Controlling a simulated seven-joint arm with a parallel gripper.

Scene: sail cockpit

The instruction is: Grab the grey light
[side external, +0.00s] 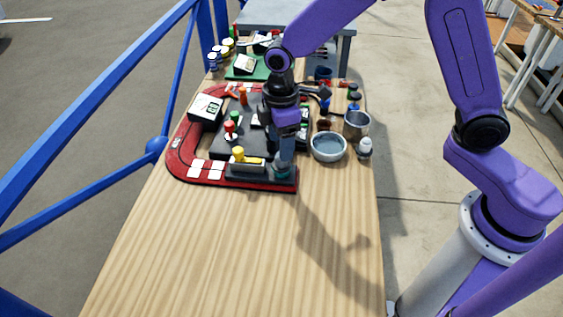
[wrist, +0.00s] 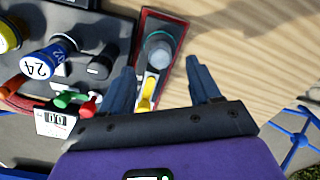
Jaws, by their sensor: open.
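A grey, slightly teal dome, which looks like the grey light (wrist: 158,53), sits on a dark block at the end of the red-edged panel (wrist: 177,24). In the side view the light (side external: 282,170) is at the panel's near right corner, partly covered by my gripper. My gripper (side external: 284,153) points down just above it. In the wrist view my gripper (wrist: 160,64) is open, with its fingers on either side of the line to the light. Nothing is held. Whether a finger touches the light cannot be told.
A yellow lever (wrist: 147,92) lies close to the light. Red and green knobs (side external: 230,127) and a white display box (side external: 205,108) stand on the panel. A grey bowl (side external: 328,147), a metal cup (side external: 356,124) and a small white-topped item (side external: 365,147) stand right. The near table is clear.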

